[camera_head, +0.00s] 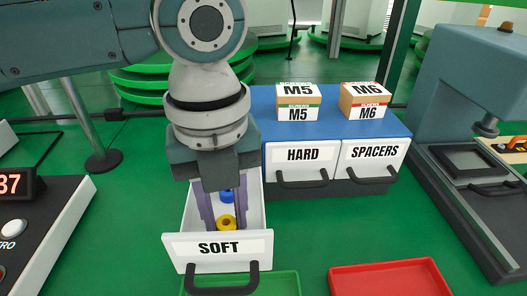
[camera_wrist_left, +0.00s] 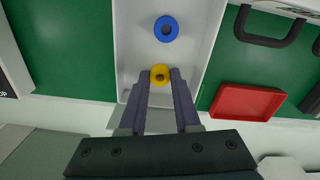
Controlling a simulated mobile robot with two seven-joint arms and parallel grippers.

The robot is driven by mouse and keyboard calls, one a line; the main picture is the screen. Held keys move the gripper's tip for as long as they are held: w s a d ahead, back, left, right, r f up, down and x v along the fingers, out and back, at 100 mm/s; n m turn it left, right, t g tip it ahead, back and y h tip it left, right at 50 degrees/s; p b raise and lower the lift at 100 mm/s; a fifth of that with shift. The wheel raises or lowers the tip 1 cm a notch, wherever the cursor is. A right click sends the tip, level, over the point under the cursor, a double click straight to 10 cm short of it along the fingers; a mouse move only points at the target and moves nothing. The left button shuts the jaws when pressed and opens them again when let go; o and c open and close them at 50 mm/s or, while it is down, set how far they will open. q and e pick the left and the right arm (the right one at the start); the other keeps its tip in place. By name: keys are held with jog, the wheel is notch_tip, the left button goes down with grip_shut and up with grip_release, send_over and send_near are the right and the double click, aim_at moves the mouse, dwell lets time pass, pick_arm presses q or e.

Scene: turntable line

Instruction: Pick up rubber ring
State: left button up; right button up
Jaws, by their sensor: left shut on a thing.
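A yellow rubber ring (camera_head: 227,222) is in the open white drawer marked SOFT (camera_head: 180,252), near its front. My left gripper (camera_head: 225,226) reaches down into this drawer and is shut on the yellow ring. In the left wrist view, the yellow ring (camera_wrist_left: 160,73) sits between the tips of the left gripper (camera_wrist_left: 160,75). A blue ring (camera_wrist_left: 166,29) lies farther back on the drawer floor and is partly hidden by the gripper in the head view (camera_head: 227,197). My right gripper is not in view.
Closed drawers HARD (camera_head: 300,164) and SPACERS (camera_head: 374,160) are to the right, with M5 (camera_head: 298,103) and M6 (camera_head: 364,101) boxes above them. A red tray (camera_head: 390,280) and a green tray (camera_head: 282,285) lie in front. A grey press (camera_head: 470,90) stands at right.

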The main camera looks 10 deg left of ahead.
pick_arm(q)
grip_shut()
jog(key=shift+r, duration=0.1)
